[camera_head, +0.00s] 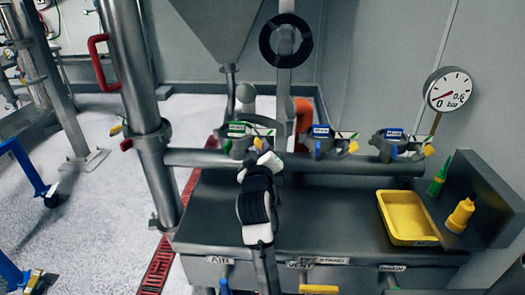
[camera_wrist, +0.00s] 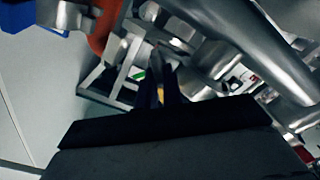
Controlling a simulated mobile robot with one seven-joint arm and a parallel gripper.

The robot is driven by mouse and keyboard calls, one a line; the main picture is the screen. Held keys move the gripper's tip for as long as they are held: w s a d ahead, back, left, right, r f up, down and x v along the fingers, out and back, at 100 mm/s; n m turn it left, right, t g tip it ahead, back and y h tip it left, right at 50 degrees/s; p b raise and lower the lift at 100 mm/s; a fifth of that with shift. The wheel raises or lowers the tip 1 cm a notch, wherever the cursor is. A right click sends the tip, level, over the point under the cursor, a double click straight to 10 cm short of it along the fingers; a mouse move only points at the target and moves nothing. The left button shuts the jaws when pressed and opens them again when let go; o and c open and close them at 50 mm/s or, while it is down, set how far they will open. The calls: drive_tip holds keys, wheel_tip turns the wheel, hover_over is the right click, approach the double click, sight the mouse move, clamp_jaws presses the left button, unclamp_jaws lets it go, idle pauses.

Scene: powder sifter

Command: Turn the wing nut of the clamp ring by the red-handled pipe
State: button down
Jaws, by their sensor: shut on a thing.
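The red-handled pipe (camera_head: 131,70) stands upright at the left in the head view, with its red handle (camera_head: 98,62) on its left side. A clamp ring with a green label (camera_head: 236,130) sits on the horizontal pipe, the closest of three labelled rings to the red-handled pipe. My gripper (camera_head: 262,160) is at this ring, reaching it from the front. In the wrist view my gripper (camera_wrist: 161,92) is shut on a narrow yellowish piece, seemingly the wing nut (camera_wrist: 160,94). Its fingers and the dark view hide most of the nut, so its angle cannot be told.
Two blue-labelled clamp rings (camera_head: 321,141) (camera_head: 391,142) sit further right on the horizontal pipe. A yellow tray (camera_head: 407,218), a green bottle (camera_head: 439,178) and a yellow bottle (camera_head: 460,215) stand on the bench at right. A gauge (camera_head: 448,89) stands behind. An orange pipe (camera_head: 303,120) rises behind the rings.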

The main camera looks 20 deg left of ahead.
drive_tip(key=c, duration=1.5)
unclamp_jaws()
drive_tip(key=shift+c, duration=0.2)
drive_tip(key=shift+s, duration=0.1)
drive_tip(key=p+v, duration=0.6)
drive_tip(key=v, duration=0.7)
drive_tip(key=shift+s+d, duration=0.15)
drive_tip(key=shift+s, duration=0.1)
